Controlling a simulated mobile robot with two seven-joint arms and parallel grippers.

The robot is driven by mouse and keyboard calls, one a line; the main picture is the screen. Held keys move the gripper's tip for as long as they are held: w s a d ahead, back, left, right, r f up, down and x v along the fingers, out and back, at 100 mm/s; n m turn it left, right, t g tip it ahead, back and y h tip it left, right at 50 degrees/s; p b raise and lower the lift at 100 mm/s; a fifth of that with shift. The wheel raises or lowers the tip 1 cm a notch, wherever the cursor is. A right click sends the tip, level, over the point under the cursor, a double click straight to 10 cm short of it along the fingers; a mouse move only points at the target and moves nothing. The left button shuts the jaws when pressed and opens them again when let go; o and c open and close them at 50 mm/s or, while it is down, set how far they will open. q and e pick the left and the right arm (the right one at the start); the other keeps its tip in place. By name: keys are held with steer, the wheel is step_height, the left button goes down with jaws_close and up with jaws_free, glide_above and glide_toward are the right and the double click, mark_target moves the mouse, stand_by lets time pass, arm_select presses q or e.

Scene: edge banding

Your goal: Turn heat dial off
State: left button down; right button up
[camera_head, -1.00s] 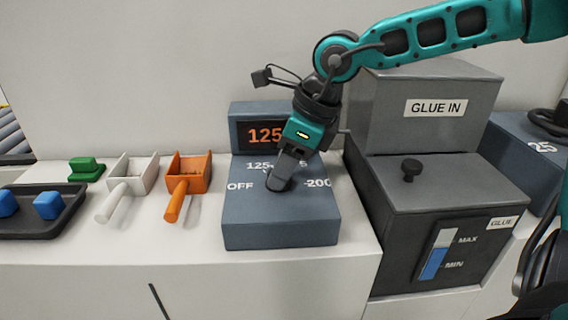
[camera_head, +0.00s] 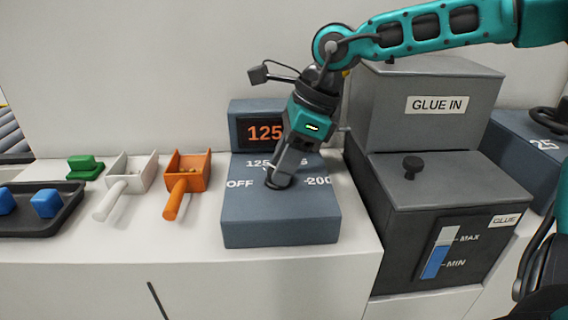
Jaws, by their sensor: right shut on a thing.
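The heat dial (camera_head: 278,182) is a small dark knob on top of a blue-grey control box (camera_head: 280,225). My right gripper (camera_head: 278,178) points down from above and is shut on the heat dial. Its fingers hide much of the dial, so I cannot tell where the dial points. My left gripper is not in view.
An orange scoop (camera_head: 187,176), a white scoop (camera_head: 131,173) and a green block (camera_head: 86,168) sit left of the box. A dark tray (camera_head: 40,222) holds blue blocks. The grey glue tank (camera_head: 430,185) stands close on the right.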

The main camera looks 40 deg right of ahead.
steer(key=n, duration=0.2)
steer(key=n+g+b, duration=0.1)
steer(key=n, duration=0.1)
steer(key=shift+w+f+n+g+y, duration=0.1)
steer(key=shift+w+n+g+y, duration=0.1)
steer(key=shift+n+g+y, duration=0.15)
steer(key=shift+w+n+g+b, duration=0.15)
steer(key=shift+n+g+b, duration=0.7)
steer(key=shift+n, duration=1.3)
steer(key=o, duration=1.1)
steer(key=shift+c, duration=0.2)
steer(key=shift+d+r, duration=0.1)
steer(key=shift+r, duration=0.1)
steer(key=p+v, duration=0.1)
steer(key=v, duration=1.1)
steer(key=shift+r+p, duration=0.4)
